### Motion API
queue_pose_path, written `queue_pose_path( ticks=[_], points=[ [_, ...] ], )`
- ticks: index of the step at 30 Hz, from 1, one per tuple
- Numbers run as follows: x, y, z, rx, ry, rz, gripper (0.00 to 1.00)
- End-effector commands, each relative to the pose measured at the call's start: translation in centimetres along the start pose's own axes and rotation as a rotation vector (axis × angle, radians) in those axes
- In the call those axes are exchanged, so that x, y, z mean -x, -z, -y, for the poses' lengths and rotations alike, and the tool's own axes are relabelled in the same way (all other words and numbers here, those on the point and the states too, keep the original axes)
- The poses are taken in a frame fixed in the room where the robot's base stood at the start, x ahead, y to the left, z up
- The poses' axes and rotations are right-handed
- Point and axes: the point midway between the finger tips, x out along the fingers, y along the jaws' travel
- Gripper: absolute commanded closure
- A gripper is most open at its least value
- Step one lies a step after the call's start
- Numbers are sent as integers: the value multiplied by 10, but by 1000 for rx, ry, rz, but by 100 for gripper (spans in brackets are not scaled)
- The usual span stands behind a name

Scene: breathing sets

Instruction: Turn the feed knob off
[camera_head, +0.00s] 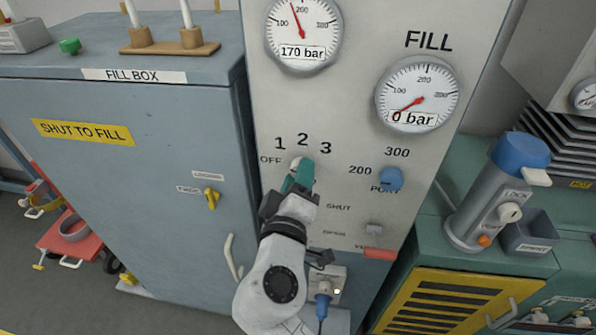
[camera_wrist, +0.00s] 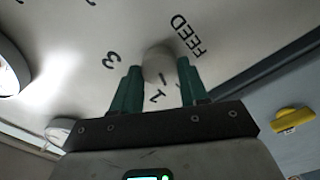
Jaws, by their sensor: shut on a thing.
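The feed knob (camera_head: 295,163) is a pale, rounded knob on the grey panel, below the numbers 1, 2 and 3 and right of the word OFF. My gripper (camera_head: 301,176) reaches up to it from below, its teal fingers shut on the knob and covering most of it. In the wrist view the knob (camera_wrist: 157,66) sits between the two fingertips of my gripper (camera_wrist: 160,76), near the lettering FEED, 1 and 3. Which mark the knob points to cannot be told, as the fingers hide it.
The upper left gauge (camera_head: 303,32) reads 170 bar and the FILL gauge (camera_head: 417,95) reads 0 bar. A blue port knob (camera_head: 391,179) and a red-tipped vent lever (camera_head: 379,253) are to the right. The fill box (camera_head: 130,170) with a yellow latch (camera_head: 211,198) stands left.

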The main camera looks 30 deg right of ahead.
Motion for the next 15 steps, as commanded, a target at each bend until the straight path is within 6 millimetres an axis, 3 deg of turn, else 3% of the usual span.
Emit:
queue_pose_path(
  ticks=[15],
  points=[
    [0,1,1,318,2,-3,87]
  ],
)
